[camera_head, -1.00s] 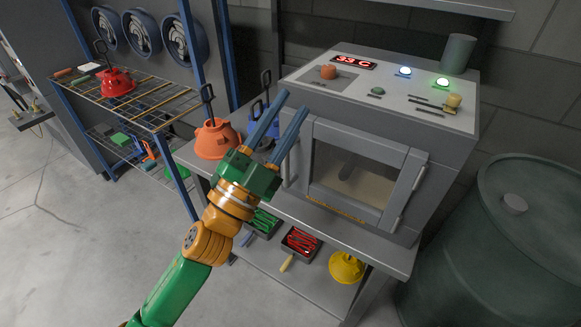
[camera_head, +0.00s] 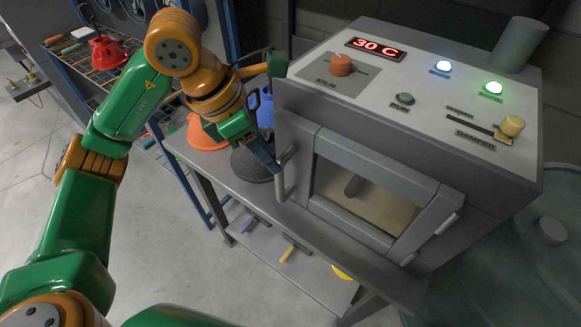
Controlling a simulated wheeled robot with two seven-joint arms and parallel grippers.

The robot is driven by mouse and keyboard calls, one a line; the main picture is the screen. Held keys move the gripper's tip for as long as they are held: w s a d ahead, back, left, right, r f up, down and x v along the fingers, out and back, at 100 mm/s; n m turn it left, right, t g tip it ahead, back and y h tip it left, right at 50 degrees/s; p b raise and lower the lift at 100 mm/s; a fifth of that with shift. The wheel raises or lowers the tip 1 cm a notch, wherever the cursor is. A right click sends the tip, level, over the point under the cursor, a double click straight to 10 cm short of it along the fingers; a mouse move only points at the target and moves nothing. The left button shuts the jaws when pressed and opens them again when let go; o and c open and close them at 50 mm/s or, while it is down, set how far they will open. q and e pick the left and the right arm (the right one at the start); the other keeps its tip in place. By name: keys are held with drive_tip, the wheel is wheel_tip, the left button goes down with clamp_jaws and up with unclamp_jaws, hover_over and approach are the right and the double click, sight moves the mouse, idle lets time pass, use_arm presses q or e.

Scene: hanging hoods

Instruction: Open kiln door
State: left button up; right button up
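The kiln (camera_head: 440,110) is a grey box with a sloping white control panel. Its door (camera_head: 428,215) faces me, with a glass window (camera_head: 365,195), and looks shut. A vertical bar handle (camera_head: 281,178) stands at the door's left edge, and hinges show at its right. My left gripper (camera_head: 272,163) reaches down from the upper left, its blue fingers at or just beside the handle. The fingers overlap in this view, so I cannot tell their gap or whether they touch the bar. My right gripper is not in view.
The panel has a red display (camera_head: 375,48) reading 30 C, an orange knob (camera_head: 341,64), a green button (camera_head: 404,98) and a damper slider (camera_head: 511,127). An orange hood (camera_head: 199,136) and a dark rounded object (camera_head: 250,165) sit left of the kiln. A drum (camera_head: 545,265) stands right.

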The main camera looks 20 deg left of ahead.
use_arm(q)
wheel_tip(320, 180, down, 3)
drive_tip(key=s+d, duration=0.1)
drive_tip(key=p, duration=0.1)
hover_over(286, 196)
wheel_tip(286, 196, down, 5)
drive_tip(key=shift+r, duration=0.1)
drive_tip(key=shift+d+f, duration=0.1)
drive_tip(key=shift+f, duration=0.1)
drive_tip(key=shift+s, duration=0.25)
drive_tip(key=shift+w, duration=0.15)
clamp_jaws()
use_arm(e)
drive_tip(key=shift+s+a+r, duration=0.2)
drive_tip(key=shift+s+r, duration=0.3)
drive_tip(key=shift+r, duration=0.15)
